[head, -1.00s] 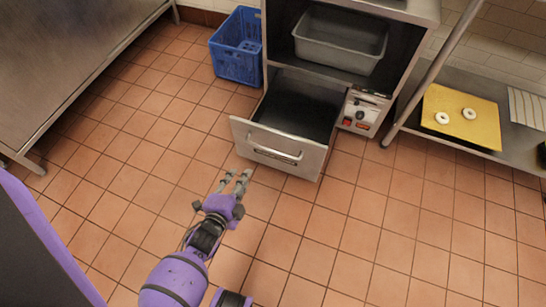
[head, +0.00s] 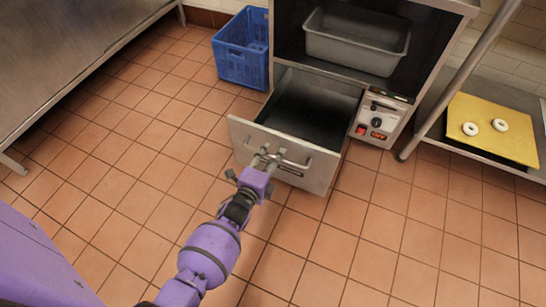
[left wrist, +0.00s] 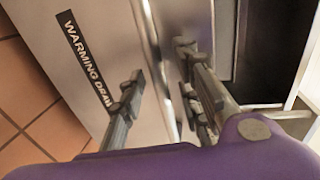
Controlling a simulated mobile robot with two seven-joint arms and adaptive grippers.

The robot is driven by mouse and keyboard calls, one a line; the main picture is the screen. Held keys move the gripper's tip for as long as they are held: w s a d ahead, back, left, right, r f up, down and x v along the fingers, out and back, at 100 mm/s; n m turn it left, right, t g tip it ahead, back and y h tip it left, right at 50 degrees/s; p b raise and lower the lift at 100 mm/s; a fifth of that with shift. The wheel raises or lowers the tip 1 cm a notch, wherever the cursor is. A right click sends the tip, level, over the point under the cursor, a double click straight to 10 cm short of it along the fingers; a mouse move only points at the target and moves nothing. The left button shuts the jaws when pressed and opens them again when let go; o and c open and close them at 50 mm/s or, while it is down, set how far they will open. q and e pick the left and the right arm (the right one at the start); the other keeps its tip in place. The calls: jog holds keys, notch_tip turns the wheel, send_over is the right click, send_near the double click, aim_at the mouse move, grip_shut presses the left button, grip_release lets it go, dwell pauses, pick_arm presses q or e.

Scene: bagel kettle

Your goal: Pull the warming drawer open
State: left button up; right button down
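The warming drawer (head: 300,158) is out of the lower part of the steel cabinet, and its inside shows empty. Its bar handle (head: 297,163) runs across the front. My left gripper (head: 267,157) is at the handle. In the left wrist view, the drawer front carries a "WARMING DRAW…" label (left wrist: 84,60), its end hidden by a finger. There my left gripper (left wrist: 163,92) has its fingers spread, with the handle bar (left wrist: 155,45) between them. A gap shows on the label side; contact on the other side is unclear. My right gripper is not in view.
A grey tub (head: 357,42) sits in the cabinet above the drawer. A control panel (head: 380,118) is right of the drawer. A blue crate (head: 241,50) stands left of the cabinet. A yellow board (head: 480,138) lies on the right shelf. Tiled floor before the drawer is clear.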

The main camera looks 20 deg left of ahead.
pick_arm(q)
jog(key=shift+w+f, duration=0.1)
jog(key=shift+w, duration=0.25)
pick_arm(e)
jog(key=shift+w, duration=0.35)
pick_arm(q)
grip_shut()
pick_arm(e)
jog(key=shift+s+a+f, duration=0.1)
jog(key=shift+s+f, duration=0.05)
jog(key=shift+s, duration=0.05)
pick_arm(q)
jog(key=v, duration=0.2)
jog(key=p+v, duration=0.1)
jog(key=v, duration=0.1)
jog(key=shift+f, duration=0.35)
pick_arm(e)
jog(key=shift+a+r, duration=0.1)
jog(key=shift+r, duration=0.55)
pick_arm(q)
grip_release()
